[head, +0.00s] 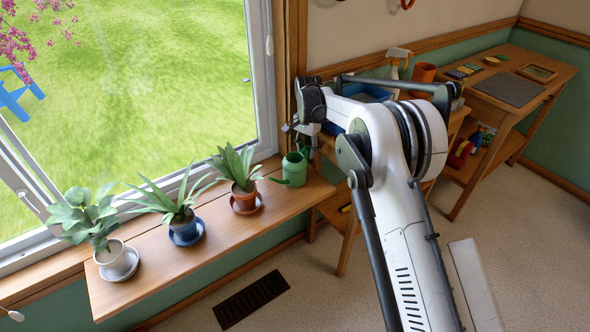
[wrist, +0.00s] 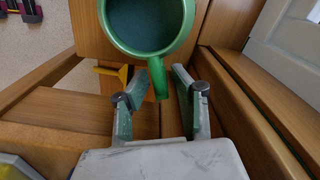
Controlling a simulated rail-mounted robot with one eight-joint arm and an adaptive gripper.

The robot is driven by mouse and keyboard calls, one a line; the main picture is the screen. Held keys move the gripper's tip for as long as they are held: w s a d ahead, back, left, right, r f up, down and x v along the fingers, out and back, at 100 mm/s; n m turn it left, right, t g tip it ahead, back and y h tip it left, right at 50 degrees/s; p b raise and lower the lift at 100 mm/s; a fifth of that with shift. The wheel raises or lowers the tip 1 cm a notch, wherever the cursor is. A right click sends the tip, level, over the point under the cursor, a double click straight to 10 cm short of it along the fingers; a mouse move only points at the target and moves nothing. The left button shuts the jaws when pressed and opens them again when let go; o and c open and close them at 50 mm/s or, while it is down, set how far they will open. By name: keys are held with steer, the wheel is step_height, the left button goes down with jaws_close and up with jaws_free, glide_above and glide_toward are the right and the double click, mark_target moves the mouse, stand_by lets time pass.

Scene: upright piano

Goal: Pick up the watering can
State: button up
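The green watering can (head: 294,168) stands upright at the right end of the wooden window shelf (head: 215,226). In the wrist view I look down into the open top of the watering can (wrist: 150,48); its curved handle points toward my gripper (wrist: 166,72). The two fingers are apart, one on each side of the handle, with visible gaps. In the head view my gripper is just above and behind the can, and its fingers are small and partly hidden by my arm.
Three potted plants on saucers line the shelf: a white pot (head: 115,258), a blue pot (head: 186,228) and a terracotta pot (head: 244,196). The window is behind them. A workbench (head: 505,108) with a spray bottle (head: 396,62) and blue tray (head: 367,93) stands right.

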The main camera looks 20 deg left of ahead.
jaws_close()
steer(key=shift+s+d+r+p, duration=0.15)
steer(key=shift+r+p, duration=0.25)
steer(key=shift+r, duration=0.45)
step_height(320, 180, up, 5)
steer(key=shift+r+p, duration=0.2)
steer(key=shift+p, duration=0.5)
steer(key=s+d+p, duration=0.1)
steer(key=s+d, duration=0.4)
steer(key=d, duration=0.3)
steer(key=s+d+p, duration=0.1)
steer(key=s+d, duration=0.4)
steer(key=d, duration=0.3)
steer(key=shift+s+d, duration=0.25)
steer(key=shift+d, duration=0.05)
steer(key=shift+c, duration=2)
jaws_free()
jaws_close()
